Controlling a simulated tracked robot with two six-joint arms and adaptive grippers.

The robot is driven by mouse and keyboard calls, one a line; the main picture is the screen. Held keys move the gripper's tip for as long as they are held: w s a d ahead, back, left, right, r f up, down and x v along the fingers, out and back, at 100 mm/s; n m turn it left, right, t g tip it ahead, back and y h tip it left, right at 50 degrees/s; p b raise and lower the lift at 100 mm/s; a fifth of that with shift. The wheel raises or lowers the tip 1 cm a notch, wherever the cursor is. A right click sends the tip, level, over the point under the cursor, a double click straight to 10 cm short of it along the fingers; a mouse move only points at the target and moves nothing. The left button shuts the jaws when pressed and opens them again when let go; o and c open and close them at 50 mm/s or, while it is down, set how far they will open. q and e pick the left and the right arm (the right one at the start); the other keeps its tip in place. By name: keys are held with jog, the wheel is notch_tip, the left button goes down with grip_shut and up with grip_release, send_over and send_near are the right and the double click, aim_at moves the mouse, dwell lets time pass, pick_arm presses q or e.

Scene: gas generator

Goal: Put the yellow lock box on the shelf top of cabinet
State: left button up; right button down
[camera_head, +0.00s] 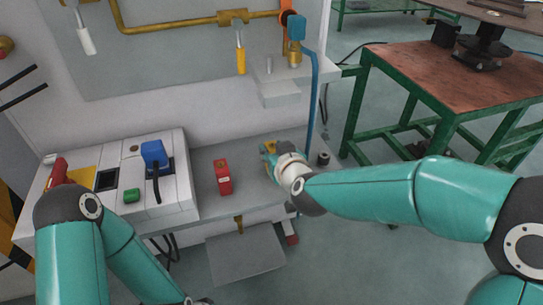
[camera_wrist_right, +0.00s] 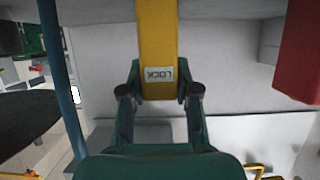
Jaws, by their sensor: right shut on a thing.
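The yellow lock box (camera_wrist_right: 158,40) has a white LOCK label and runs between the fingers of my right gripper (camera_wrist_right: 160,95) in the right wrist view. The gripper is shut on it. In the head view a small yellow part of the lock box (camera_head: 268,147) shows beside my right gripper (camera_head: 276,155), over the right part of the grey shelf top (camera_head: 250,191) of the cabinet. My wrist hides much of the box there; I cannot tell whether it touches the shelf.
A red lock box (camera_head: 222,177) stands on the shelf to the left of my right gripper; it also shows in the right wrist view (camera_wrist_right: 300,50). A white control panel (camera_head: 173,195) is further left. A blue pipe (camera_head: 313,105) and a small dark cylinder (camera_head: 323,158) are at right.

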jog(key=shift+f, duration=0.1)
jog(key=c, duration=0.8)
grip_release()
jog(key=shift+c, duration=0.2)
jog(key=shift+r, duration=0.2)
jog(key=p+v, duration=0.3)
jog(key=v, duration=0.9)
